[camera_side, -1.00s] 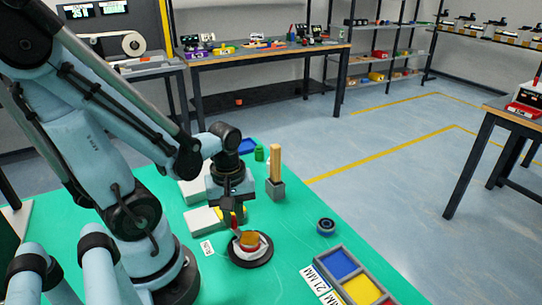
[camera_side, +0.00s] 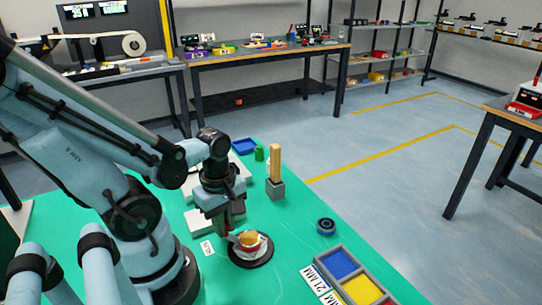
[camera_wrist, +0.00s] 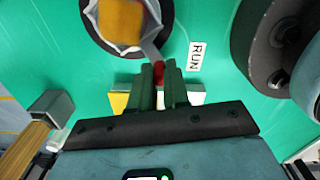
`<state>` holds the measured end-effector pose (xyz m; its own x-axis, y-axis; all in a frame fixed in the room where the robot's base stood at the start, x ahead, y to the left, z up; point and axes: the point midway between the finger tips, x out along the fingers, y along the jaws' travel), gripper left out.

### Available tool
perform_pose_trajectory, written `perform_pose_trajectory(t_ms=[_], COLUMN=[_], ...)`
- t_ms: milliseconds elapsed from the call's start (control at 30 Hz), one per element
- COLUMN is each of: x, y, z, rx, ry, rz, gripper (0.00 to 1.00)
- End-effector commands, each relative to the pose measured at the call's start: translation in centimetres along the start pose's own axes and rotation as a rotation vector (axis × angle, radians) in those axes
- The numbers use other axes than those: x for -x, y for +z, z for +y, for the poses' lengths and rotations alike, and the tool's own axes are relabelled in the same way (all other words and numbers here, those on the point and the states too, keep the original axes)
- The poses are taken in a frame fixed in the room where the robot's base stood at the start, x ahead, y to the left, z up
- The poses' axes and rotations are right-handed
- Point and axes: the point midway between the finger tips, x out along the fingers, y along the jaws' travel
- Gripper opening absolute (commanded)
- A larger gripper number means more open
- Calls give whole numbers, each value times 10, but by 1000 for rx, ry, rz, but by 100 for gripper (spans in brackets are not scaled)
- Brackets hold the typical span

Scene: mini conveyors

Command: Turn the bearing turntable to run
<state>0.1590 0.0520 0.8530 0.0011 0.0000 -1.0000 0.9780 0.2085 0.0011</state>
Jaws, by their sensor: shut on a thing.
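The bearing turntable is a black round base (camera_side: 250,263) with a pale plate and an orange-brown block (camera_side: 248,239) on top; in the wrist view it is cut off by the top edge (camera_wrist: 100,30). A grey lever (camera_wrist: 150,49) sticks out from it and ends in a red knob (camera_wrist: 158,72). My gripper (camera_wrist: 160,75) is shut on the red knob, whose sides the green fingers partly hide. The white RUN label (camera_wrist: 195,55) lies on the green mat to the right of the knob; the label also shows in the side view (camera_side: 207,247).

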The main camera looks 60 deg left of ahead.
Motion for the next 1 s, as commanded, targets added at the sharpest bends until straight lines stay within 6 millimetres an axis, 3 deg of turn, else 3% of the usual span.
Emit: perform_pose_trajectory(t_ms=[700,733,867,900,1000], x=[0,0,0,0,0], y=[0,0,0,0,1], z=[-3,-3,-3,-3,-3], rx=[41,41,41,41,41], ry=[-4,-4,-4,-3,-2], rz=[5,5,4,3,2], gripper=[0,17,37,41,41])
